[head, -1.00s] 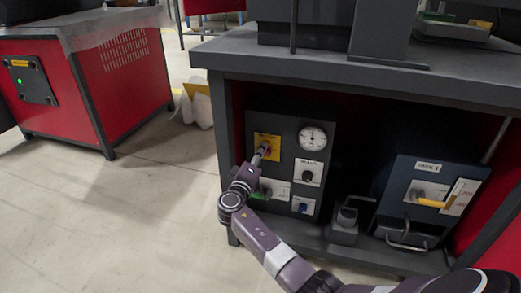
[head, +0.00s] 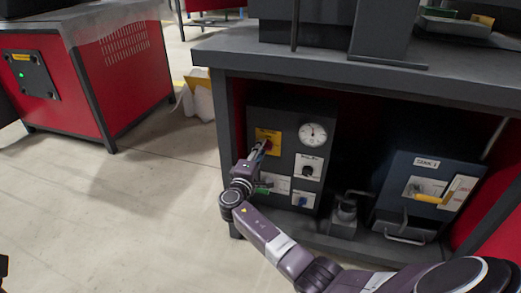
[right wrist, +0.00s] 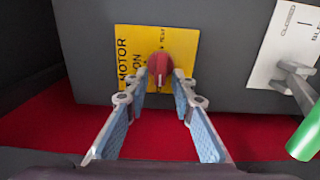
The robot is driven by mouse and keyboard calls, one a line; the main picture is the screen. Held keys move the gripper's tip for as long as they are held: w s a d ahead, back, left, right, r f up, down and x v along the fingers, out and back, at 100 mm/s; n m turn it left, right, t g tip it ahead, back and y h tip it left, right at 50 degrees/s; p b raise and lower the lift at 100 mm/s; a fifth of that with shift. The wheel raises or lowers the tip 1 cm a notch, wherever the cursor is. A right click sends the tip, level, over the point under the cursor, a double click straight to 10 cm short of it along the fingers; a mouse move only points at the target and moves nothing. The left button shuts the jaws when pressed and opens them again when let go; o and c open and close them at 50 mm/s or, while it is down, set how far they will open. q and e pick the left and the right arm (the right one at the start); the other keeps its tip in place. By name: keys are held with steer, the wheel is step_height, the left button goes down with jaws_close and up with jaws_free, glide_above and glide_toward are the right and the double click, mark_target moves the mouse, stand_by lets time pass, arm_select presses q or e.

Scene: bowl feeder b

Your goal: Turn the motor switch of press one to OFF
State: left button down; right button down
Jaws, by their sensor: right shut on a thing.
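The motor switch is a red knob (right wrist: 160,66) on a yellow plate (right wrist: 127,40) lettered MOTOR and ON in the right wrist view. A white mark on the knob points down in that view. My right gripper (right wrist: 160,82) is shut on the knob, one blue-padded finger at each side. In the head view my right gripper (head: 262,152) reaches the yellow plate (head: 268,136) on the dark control panel (head: 318,112) and mostly hides the knob.
The panel carries a round gauge (head: 312,133) and a black knob (head: 308,171). A green-handled lever (right wrist: 306,138) is close to my right gripper. A blue-grey tank box (head: 395,187) stands on the right. Floor is clear on the left.

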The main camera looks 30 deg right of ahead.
steer(key=shift+f, duration=0.1)
steer(key=c, duration=2)
jaws_free()
steer(key=shift+s+a, duration=0.1)
steer(key=shift+a, duration=0.05)
steer(key=v, duration=1.1)
steer(key=shift+s+a, duration=0.25)
steer(key=shift+a, duration=0.05)
